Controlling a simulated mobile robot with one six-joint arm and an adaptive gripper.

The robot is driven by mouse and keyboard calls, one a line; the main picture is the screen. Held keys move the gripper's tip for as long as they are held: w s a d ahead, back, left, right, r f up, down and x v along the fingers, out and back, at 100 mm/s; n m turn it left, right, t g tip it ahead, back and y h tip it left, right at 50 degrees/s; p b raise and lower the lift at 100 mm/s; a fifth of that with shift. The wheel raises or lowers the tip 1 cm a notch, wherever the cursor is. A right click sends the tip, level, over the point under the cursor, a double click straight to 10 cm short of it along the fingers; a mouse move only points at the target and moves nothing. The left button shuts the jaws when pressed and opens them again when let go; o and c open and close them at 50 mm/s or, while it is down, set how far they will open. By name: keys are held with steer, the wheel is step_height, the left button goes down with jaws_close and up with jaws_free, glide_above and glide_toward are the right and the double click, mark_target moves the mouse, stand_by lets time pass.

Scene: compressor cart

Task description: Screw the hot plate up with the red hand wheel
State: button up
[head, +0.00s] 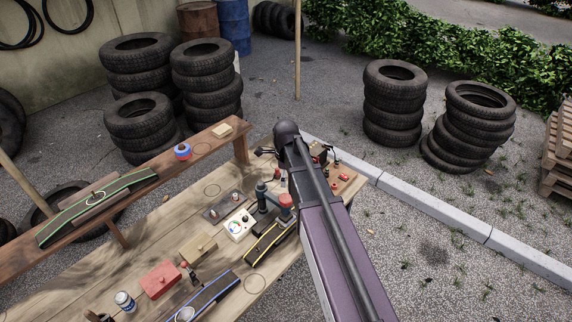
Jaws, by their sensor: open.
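My arm crosses the picture from the lower right to a dark joint above the bench and covers part of this end.
On the workbench (75,268) are a white dial box (239,225), a red box (160,280), a tan box (198,248), a can (125,301) and tyre strips. A raised shelf (210,143) runs along its back. Tyre stacks (394,103) stand beyond.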

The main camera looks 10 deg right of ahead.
steer(key=shift+r+p, duration=1.2)
steer(key=shift+r, duration=0.35)
steer(key=s+f+n+b, duration=0.4)
steer(key=s+n, duration=0.4)
steer(key=n, duration=0.3)
steer(key=s+f+n+b, duration=0.4)
steer(key=s+n, duration=0.4)
steer(key=n, duration=0.3)
steer(key=shift+n, duration=0.4)
